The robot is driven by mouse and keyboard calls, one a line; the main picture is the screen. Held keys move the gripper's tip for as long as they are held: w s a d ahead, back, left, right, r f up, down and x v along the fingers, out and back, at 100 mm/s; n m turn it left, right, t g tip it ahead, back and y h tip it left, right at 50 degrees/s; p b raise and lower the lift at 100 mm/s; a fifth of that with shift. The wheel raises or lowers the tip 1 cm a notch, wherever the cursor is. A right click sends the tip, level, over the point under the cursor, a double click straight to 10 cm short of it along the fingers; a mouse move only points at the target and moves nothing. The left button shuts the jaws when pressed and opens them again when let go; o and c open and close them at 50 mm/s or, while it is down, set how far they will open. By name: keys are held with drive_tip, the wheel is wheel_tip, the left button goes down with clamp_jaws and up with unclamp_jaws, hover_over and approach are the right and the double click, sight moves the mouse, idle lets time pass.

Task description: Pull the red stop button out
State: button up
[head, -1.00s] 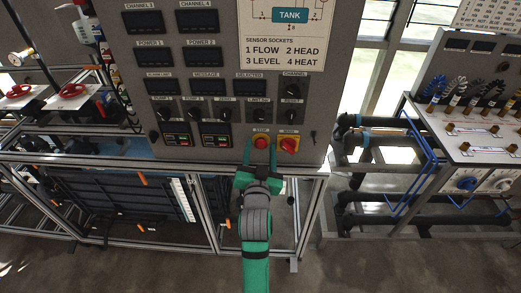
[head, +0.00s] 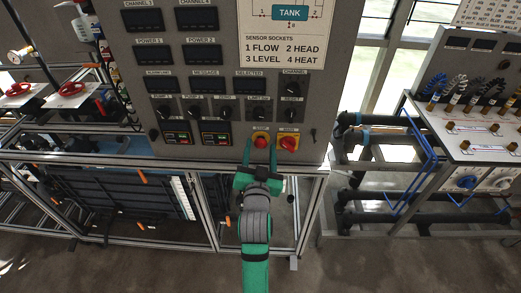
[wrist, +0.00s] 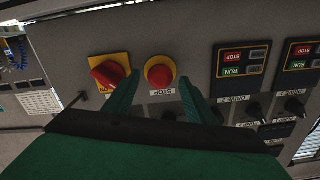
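The red stop button (head: 261,141) is a round knob on a yellow base, low on the grey control panel. In the wrist view, which shows the panel upside down, the button (wrist: 160,72) sits above its STOP label. My gripper (head: 261,149) is at the panel with its green fingers pointing at the button. In the wrist view the gripper (wrist: 159,80) is open, one fingertip on each side of the button. A small gap shows on both sides; depth is hard to tell.
A red rotary main switch (wrist: 108,72) on a yellow plate is close beside the button, near one finger. Drive displays (head: 215,134) and black knobs (head: 259,115) are nearby on the panel. A metal frame rail (head: 110,158) runs below.

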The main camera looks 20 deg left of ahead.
drive_tip(key=v, duration=1)
drive_tip(key=shift+s, duration=0.4)
drive_tip(key=shift+d, duration=0.15)
drive_tip(key=shift+c, duration=0.5)
idle(1.5)
